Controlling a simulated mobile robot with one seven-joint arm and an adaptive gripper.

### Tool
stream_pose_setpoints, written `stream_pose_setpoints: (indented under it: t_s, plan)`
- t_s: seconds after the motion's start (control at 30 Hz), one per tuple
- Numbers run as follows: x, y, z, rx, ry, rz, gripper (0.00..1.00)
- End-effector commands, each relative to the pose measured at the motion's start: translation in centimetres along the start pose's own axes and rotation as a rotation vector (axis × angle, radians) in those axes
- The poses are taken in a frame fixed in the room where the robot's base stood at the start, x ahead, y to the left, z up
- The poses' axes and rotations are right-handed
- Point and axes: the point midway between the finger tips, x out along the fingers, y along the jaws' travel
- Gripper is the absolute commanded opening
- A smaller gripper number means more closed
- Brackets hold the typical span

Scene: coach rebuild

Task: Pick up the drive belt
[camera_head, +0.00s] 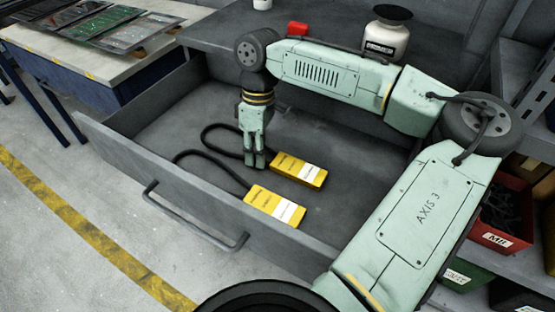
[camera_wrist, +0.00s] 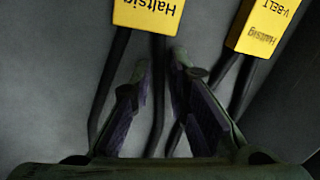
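Two black drive belts lie in the open drawer, each with a yellow and white sleeve: the far belt (camera_head: 298,170) and the near belt (camera_head: 274,206). My gripper (camera_head: 255,163) points down at the left end of the far belt's sleeve. In the wrist view, the fingers of my gripper (camera_wrist: 162,68) are apart. One strand of the belt with the central yellow sleeve (camera_wrist: 148,15) runs through the gap between them in the picture; its other strand passes left of the fingers. The second belt's sleeve (camera_wrist: 264,26) is at top right. I cannot tell the fingers' exact height.
The grey drawer's front wall (camera_head: 165,190) and handle (camera_head: 200,225) stand before the belts. A white jar (camera_head: 386,36) and a red item (camera_head: 297,29) are on the bench behind. A red bin (camera_head: 503,215) is at right. The drawer's left part is clear.

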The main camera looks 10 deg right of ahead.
Motion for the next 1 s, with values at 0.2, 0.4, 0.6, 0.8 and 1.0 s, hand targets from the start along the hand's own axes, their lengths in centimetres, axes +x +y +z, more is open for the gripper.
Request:
stream_pose_setpoints:
  t_s: [0.2, 0.4, 0.6, 0.8, 1.0]
  plan:
    - [0.0, 0.0, 0.0, 0.000, 0.000, 0.000, 0.00]
    - [0.0, 0.0, 0.0, 0.000, 0.001, 0.000, 0.00]
    - [-0.1, 0.0, 0.0, 0.000, 0.001, 0.000, 0.00]
    - [-0.3, 0.0, -0.1, 0.000, 0.001, 0.000, 0.00]
    - [-3.2, -0.6, -0.1, -0.001, 0.005, 0.001, 0.00]
